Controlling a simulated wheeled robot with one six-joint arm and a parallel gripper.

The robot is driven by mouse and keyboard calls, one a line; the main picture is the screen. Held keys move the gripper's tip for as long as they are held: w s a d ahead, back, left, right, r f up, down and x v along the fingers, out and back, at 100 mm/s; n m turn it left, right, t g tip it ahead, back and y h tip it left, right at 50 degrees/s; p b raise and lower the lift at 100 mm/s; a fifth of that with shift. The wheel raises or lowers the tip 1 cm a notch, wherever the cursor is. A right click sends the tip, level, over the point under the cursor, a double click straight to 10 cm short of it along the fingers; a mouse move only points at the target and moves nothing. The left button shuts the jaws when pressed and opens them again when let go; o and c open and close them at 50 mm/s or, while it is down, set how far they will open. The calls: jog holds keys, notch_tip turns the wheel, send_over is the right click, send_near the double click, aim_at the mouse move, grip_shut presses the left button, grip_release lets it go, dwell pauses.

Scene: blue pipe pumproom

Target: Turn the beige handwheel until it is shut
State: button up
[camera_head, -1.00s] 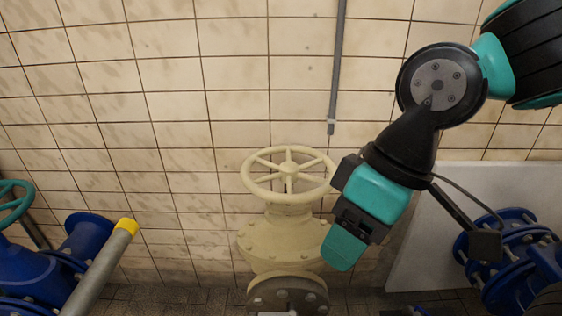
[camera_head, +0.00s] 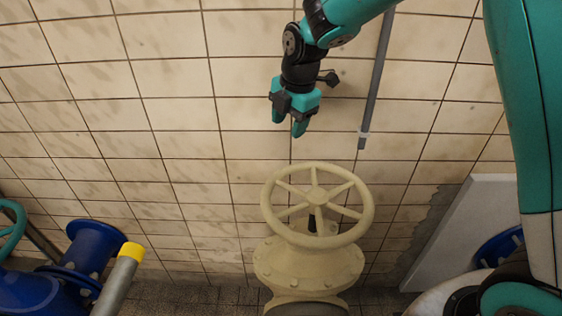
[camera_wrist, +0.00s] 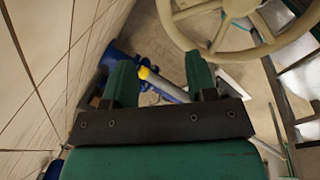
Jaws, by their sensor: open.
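The beige handwheel (camera_head: 318,205) is a spoked ring lying roughly level on top of a beige valve body (camera_head: 308,262), in front of the tiled wall. In the wrist view the handwheel (camera_wrist: 225,20) shows at the upper right, cut off by the top edge. My gripper (camera_head: 287,128) is above the wheel and a little to its left, by the wall, with its fingers pointing down. It is open and empty. Its two teal fingers (camera_wrist: 160,85) stand apart in the wrist view. Nothing touches the wheel.
A grey vertical pipe (camera_head: 376,85) runs down the wall right of my gripper. Blue pipework (camera_head: 85,255) and a grey bar with a yellow end (camera_head: 122,275) stand at the left, near a teal handwheel (camera_head: 10,228). A pale panel (camera_head: 465,235) leans at the right.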

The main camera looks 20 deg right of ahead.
aim_at(285, 169)
jog(key=w+f+p, duration=0.1)
jog(key=f, duration=0.4)
jog(key=w+f+p, duration=0.1)
jog(key=f, duration=1)
jog(key=shift+w+d+p, duration=0.15)
jog(key=shift+w+p, duration=0.25)
grip_shut()
